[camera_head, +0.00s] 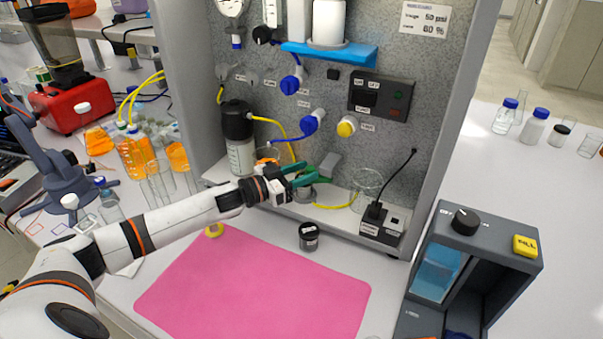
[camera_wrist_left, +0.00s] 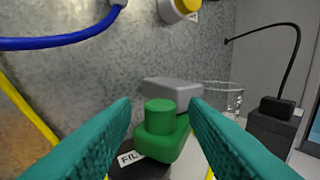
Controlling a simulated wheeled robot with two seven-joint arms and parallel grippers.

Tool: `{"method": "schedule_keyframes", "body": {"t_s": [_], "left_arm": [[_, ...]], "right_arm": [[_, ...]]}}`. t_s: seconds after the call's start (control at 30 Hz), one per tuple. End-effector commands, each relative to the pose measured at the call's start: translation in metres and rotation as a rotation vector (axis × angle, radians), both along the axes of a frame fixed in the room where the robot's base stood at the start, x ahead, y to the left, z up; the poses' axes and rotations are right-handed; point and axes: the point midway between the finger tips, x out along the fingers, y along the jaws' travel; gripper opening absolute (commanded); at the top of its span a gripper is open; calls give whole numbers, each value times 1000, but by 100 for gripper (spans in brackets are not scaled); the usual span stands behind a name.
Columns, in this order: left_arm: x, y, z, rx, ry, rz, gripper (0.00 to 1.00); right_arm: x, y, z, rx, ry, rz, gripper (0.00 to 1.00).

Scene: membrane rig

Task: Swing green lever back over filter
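The green lever (camera_wrist_left: 160,133), with an upright round knob, shows in the left wrist view between my fingertips. Its arm runs right and back toward a grey block (camera_wrist_left: 172,90). Below the lever is a dark round filter holder (camera_wrist_left: 135,168) with a white label partly reading "FIL"; the fingers and lever hide much of it. My left gripper (camera_head: 312,176) is at the rig's shelf, with its teal fingers open. In the left wrist view, the fingers (camera_wrist_left: 160,115) stand on both sides of the knob with visible gaps. My right gripper is not in view.
A glass beaker (camera_head: 368,186) and a black socket box (camera_head: 376,222) stand right of the gripper on the shelf. Blue and yellow tubes hang nearby. A dark jar (camera_head: 309,237) stands in front, by the clear pink mat (camera_head: 255,285).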

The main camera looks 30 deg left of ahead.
Motion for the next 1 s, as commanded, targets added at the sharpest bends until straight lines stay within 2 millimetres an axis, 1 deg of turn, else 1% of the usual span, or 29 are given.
{"method": "schedule_keyframes", "body": {"t_s": [0.27,0.37,0.47,0.7,0.8,1.0], "left_arm": [[0,0,-1,0,2,0,43],[-4,2,-3,1,3,0,43],[-12,7,-4,1,4,1,43],[-42,23,-5,2,6,0,43],[-51,29,-4,1,5,0,43],[-63,35,-2,1,3,0,43]], "right_arm": [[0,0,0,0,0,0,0],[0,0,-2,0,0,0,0],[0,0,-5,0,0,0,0],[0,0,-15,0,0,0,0],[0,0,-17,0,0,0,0],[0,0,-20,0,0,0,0]]}}
